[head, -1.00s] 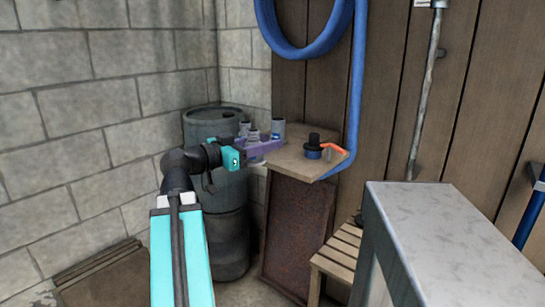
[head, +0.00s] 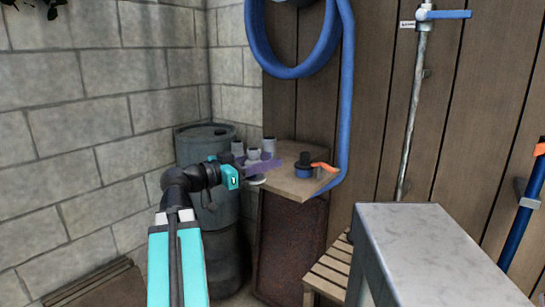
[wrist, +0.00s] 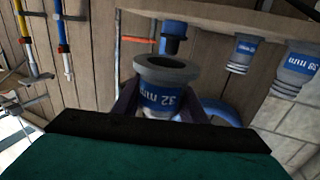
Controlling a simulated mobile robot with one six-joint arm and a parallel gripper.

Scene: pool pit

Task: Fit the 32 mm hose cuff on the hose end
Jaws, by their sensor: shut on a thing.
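My gripper (head: 262,167) is shut on the grey 32 mm hose cuff (head: 254,155), with purple fingers on either side of it. The wrist view shows this cuff (wrist: 165,92) close up, with its blue "32 mm" label upside down and its open flanged end showing. In the head view its pale lower rim shows below the fingers, clear of the shelf. A blue collar with a black top (head: 303,169), apparently the hose end, stands on the shelf right of my gripper, apart from the cuff. An orange piece (head: 324,167) is beside it.
Other grey cuffs (head: 269,146) stand on the wooden shelf (head: 290,186); the wrist view shows two, one labelled 38 mm (wrist: 297,66). The blue hose (head: 344,110) hangs on the plank wall. A drum (head: 205,133) stands behind my arm; a grey-topped counter (head: 440,250) is at right.

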